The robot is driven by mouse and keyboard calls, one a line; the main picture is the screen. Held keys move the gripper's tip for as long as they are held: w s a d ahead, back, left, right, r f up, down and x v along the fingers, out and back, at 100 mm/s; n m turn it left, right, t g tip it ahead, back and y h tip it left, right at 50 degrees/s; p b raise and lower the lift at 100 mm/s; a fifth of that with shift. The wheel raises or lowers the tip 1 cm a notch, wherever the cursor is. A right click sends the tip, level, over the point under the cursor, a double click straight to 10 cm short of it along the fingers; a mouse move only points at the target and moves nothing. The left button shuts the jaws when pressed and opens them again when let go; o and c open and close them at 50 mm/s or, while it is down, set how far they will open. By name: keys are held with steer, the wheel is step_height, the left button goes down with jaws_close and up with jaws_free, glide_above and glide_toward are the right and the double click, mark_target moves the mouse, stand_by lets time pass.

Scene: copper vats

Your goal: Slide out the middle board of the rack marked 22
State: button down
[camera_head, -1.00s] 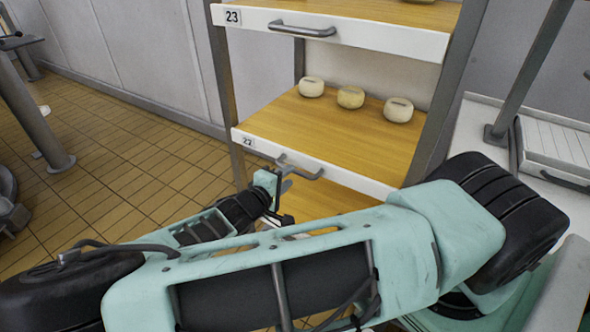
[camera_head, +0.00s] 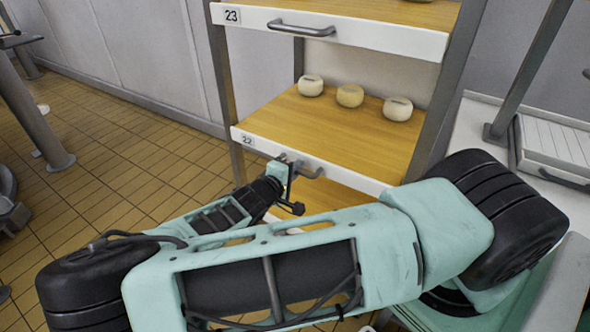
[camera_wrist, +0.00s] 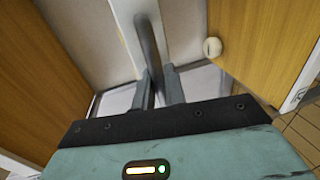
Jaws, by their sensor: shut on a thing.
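The middle board (camera_head: 310,132) is wooden with a white front edge marked 22 (camera_head: 248,141), and sits in the rack between an upper and a lower board. Three round pale cheeses rest towards its back. Its grey bar handle (camera_head: 314,172) is on the front edge, partly hidden by my gripper. My gripper (camera_head: 288,168) is at the handle's left part. In the wrist view my gripper (camera_wrist: 158,88) is shut on the handle (camera_wrist: 147,45), which runs between the two fingers.
The upper board (camera_head: 370,36), marked 23, has its own handle. Metal posts (camera_head: 225,85) flank the boards. A white surface with a slatted panel (camera_head: 555,145) stands at the right. Tiled floor (camera_head: 110,160) lies open at the left, with a grey post standing on it.

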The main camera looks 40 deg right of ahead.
steer(key=f+v, duration=0.2)
steer(key=v, duration=1)
steer(key=a+f+v, duration=0.1)
steer(key=f+v, duration=0.2)
steer(key=v, duration=0.9)
steer(key=shift+s, duration=0.2)
steer(key=shift+a, duration=0.15)
steer(key=c, duration=1.5)
jaws_free()
steer(key=b+v, duration=0.1)
steer(key=v, duration=1.6)
steer(key=shift+a+b, duration=0.2)
steer(key=shift+b, duration=0.15)
